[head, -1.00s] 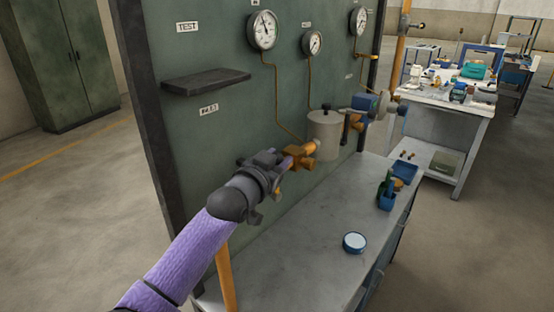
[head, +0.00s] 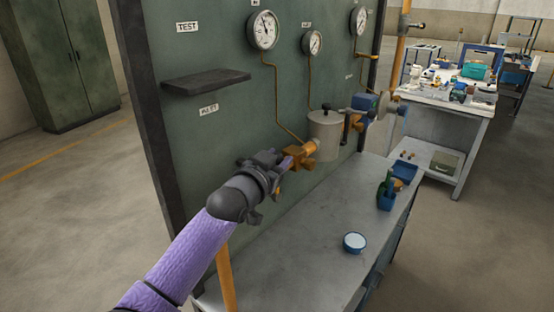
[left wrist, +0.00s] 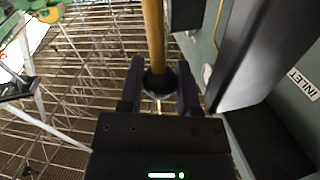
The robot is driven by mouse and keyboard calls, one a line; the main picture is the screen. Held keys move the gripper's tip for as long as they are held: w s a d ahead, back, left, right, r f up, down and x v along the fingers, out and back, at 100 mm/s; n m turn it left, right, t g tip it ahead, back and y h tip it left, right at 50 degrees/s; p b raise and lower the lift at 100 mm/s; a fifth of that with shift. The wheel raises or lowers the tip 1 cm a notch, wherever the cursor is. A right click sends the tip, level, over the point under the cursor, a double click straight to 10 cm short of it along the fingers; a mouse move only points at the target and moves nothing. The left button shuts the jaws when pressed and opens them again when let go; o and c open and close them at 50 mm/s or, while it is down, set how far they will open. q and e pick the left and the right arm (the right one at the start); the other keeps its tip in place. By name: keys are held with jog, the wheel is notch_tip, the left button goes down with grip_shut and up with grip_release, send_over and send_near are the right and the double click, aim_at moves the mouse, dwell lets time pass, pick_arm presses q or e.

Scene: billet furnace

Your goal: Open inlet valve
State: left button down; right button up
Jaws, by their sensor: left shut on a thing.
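The inlet valve's brass body (head: 303,154) sits on the pipe run in front of the green panel, left of a grey cylinder (head: 324,136). The INLET label (head: 209,110) is on the panel above and left of it; it also shows in the left wrist view (left wrist: 304,85). My left gripper (head: 284,163) is at the valve's left side and hides its handle in the head view. In the left wrist view its fingers (left wrist: 161,90) are shut on a dark round knob (left wrist: 159,82), which I take as the valve handle. My right gripper is not in view.
A dark shelf (head: 206,82) juts from the panel above my left arm. Gauges (head: 262,30) hang higher up. An orange pipe (head: 226,280) rises beside my arm.

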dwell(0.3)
pick_arm(q)
jog(key=s+t+b, duration=0.1)
jog(key=s+a+t+b, duration=0.1)
jog(key=b, duration=0.1)
jog(key=shift+a+f+n+t+h, duration=0.2)
jog(key=shift+n+t+h, duration=0.1)
jog(key=shift+h, duration=0.1)
jog(key=shift+c, duration=1.5)
grip_release()
jog(key=shift+w, duration=0.1)
jog(key=p+v, duration=0.1)
jog(key=v, duration=0.9)
